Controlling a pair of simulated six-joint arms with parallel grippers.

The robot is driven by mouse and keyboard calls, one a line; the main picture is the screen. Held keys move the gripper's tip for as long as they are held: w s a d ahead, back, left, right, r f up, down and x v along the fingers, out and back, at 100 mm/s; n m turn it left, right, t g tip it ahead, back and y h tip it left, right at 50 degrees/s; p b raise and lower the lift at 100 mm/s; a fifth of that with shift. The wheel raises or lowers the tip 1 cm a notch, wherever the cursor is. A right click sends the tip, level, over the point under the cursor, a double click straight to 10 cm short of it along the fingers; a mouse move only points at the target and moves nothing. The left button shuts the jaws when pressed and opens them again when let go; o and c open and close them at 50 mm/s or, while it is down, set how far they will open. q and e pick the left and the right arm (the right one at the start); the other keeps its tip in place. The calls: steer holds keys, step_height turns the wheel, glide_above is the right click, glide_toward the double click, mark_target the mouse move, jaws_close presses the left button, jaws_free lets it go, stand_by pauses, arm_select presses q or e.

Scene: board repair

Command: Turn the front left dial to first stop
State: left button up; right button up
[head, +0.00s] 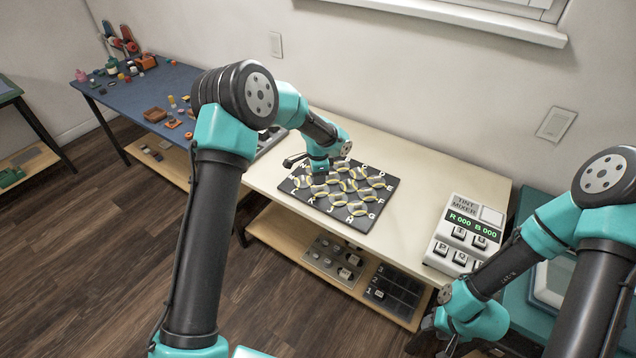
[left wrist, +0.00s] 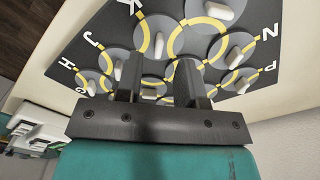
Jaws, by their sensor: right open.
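The white tint mixer (head: 436,262) stands at the right end of the bench, its green display reading R 000 B 000. Several dark square controls sit below the display; the front left one (head: 441,249) is in view, but its setting is too small to read. The mixer also shows at the left edge of the left wrist view (left wrist: 38,128). My left gripper (left wrist: 158,72) has its fingers apart, over a black board (head: 337,218) of round grey dials with white handles and yellow rings. It is well left of the mixer. My right gripper (head: 465,348) is open, low in front of the mixer, partly cut off.
Lettered marks line the black board's edges. A shelf under the bench holds a grey tray (head: 322,262) and a dark numbered tray (head: 392,290). A blue table (head: 120,95) with small parts stands at the left. The bench between board and mixer is clear (head: 420,205).

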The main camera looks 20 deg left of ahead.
arm_select(q)
step_height(320, 180, up, 13)
stand_by(0.3)
stand_by(0.4)
